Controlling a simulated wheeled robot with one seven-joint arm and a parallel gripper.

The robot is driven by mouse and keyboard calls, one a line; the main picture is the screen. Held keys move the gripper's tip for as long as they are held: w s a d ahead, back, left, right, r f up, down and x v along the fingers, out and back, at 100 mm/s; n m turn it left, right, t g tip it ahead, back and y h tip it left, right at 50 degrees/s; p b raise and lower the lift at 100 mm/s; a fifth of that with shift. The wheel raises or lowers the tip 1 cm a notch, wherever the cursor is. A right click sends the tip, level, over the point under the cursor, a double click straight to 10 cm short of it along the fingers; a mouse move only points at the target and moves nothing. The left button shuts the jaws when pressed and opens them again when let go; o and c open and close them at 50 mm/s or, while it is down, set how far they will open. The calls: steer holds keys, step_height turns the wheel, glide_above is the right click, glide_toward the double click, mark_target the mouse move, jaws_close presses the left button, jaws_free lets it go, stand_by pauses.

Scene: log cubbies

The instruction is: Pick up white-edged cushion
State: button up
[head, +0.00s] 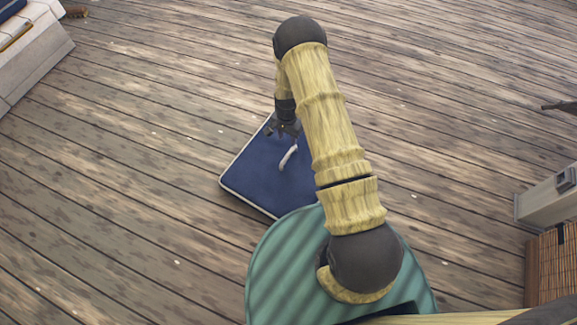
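The white-edged cushion (250,180) is a flat, dark blue square with white piping, lying on the wooden deck in the middle of the head view. Its right part is hidden behind my arm and its near corner behind my green base. My gripper (284,131) is over the far part of the cushion, pointing down. Its dark fingers look spread apart with nothing between them. I cannot tell how high it is above the fabric. A short, curved white strip (288,157) shows on the cushion just below the gripper.
A pale bench-like block (35,50) with dark blue items on top stands at the upper left. A grey box (548,198) and a slatted wooden piece (552,265) are at the right edge. The deck around the cushion is clear.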

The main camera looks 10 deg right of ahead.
mark_target(288, 153)
step_height(288, 153, down, 7)
steer(key=b, duration=0.3)
steer(key=shift+r, duration=0.15)
steer(key=f+b, duration=0.4)
steer(key=f, duration=0.1)
steer(key=shift+s+d+f+b, duration=0.1)
steer(key=shift+s+d+b, duration=0.05)
steer(key=shift+s+b, duration=0.15)
steer(key=shift+c, duration=0.5)
jaws_close()
stand_by(1.0)
